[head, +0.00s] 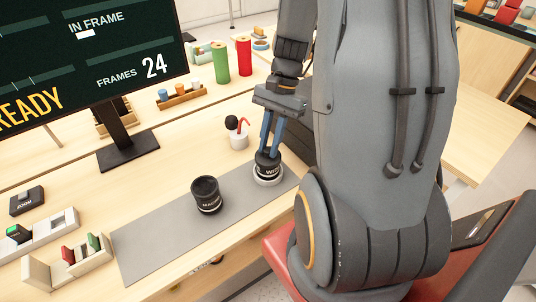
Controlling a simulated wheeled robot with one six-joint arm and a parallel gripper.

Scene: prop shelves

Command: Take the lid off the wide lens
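The wide lens (268,171) is a short black cylinder with a partly visible white label that seems to begin "WI". It stands upright in a white ring at the right end of the grey mat. Its dark lid (267,158) is on top, partly covered by my fingers. My gripper (268,150) points down over this lens, with its two blue fingers reaching to the lid. A small gap shows between the fingers higher up. Whether the tips press on the lid or only stand around it cannot be told.
A second black lens (206,195) stands on the grey mat (150,235) to the left.

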